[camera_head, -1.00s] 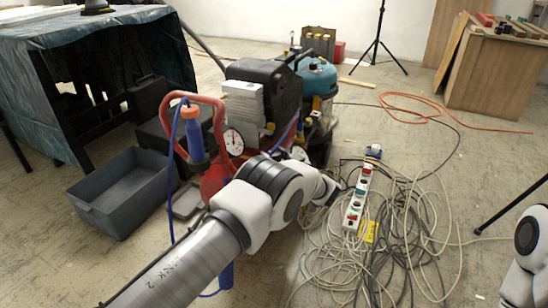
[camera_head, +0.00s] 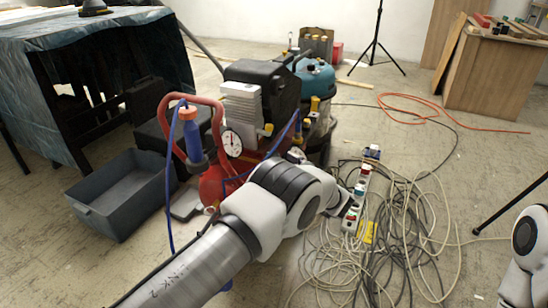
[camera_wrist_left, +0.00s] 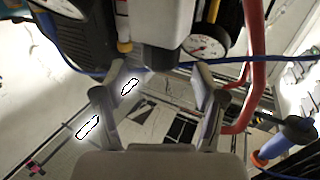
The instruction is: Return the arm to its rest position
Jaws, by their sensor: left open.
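My left arm comes in from the bottom of the head view and reaches towards the middle, in front of a red air compressor (camera_head: 213,183). Its gripper is mostly hidden behind its own white and grey links there. In the left wrist view my left gripper (camera_wrist_left: 157,88) is open, with its two fingers spread apart and nothing between them. The compressor's round gauge (camera_wrist_left: 206,42) and red handle (camera_wrist_left: 248,80) show close beyond the fingers. I cannot tell the exact gap. Part of my right arm shows at the right edge of the head view; its gripper is out of frame.
A grey bin (camera_head: 125,195) and a cloth-covered table (camera_head: 60,50) stand left. A power strip (camera_head: 356,197) and tangled cables (camera_head: 405,240) lie on the floor right of my arm. A tripod (camera_head: 377,45) and a wooden cabinet (camera_head: 490,75) stand farther back.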

